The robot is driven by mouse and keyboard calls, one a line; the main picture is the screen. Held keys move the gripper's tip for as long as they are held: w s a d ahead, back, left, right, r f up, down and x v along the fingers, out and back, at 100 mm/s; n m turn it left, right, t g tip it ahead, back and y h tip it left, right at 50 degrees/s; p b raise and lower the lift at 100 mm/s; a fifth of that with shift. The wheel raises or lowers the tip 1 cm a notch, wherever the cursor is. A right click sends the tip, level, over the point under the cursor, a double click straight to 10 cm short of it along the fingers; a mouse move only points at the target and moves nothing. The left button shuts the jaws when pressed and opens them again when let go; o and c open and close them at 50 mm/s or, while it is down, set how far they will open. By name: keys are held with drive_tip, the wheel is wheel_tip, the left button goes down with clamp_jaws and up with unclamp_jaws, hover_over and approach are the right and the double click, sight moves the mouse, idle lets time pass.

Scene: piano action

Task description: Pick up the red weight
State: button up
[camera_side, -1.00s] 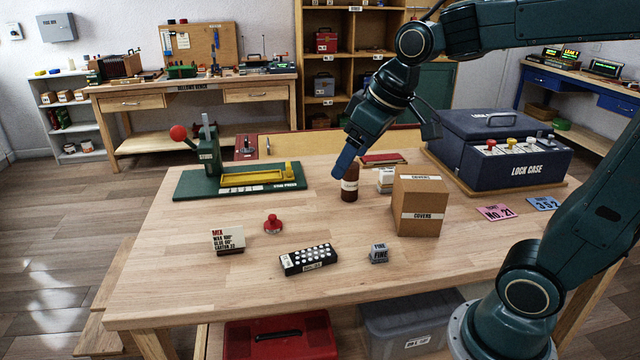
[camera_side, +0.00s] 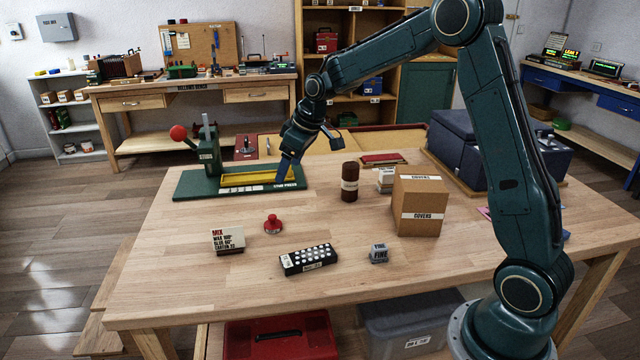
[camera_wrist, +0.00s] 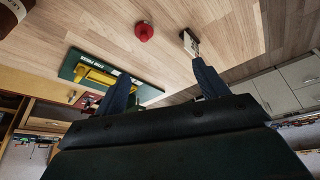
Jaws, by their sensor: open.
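The red weight (camera_side: 273,225) is a small round piece with a knob on top. It stands upright on the bare wooden tabletop, left of the middle in the side view. It also shows near the top of the wrist view as a red disc (camera_wrist: 144,31). My gripper (camera_side: 284,173) is above the right end of the green press, behind the weight and well apart from it. In the wrist view its two blue fingers (camera_wrist: 160,92) are spread wide with nothing between them.
The green press (camera_side: 215,184) with a yellow bed is behind the weight. A small lettered card block (camera_side: 228,241) stands left of it, a black dotted block (camera_side: 308,259) in front right. A brown cylinder (camera_side: 349,184) and cardboard box (camera_side: 419,205) stand right. Wood around the weight is clear.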

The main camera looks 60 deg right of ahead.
approach(272, 216)
drive_tip(key=v, duration=0.3)
drive_tip(key=shift+d+r, duration=0.1)
drive_tip(key=shift+d, duration=0.2)
drive_tip(key=shift+x, duration=4.3)
drive_tip(key=shift+a, duration=0.15)
drive_tip(key=shift+x, duration=2.55)
drive_tip(key=shift+s, duration=0.1)
drive_tip(key=c, duration=1.3)
drive_tip(key=shift+o, duration=0.2)
drive_tip(key=shift+r, duration=0.15)
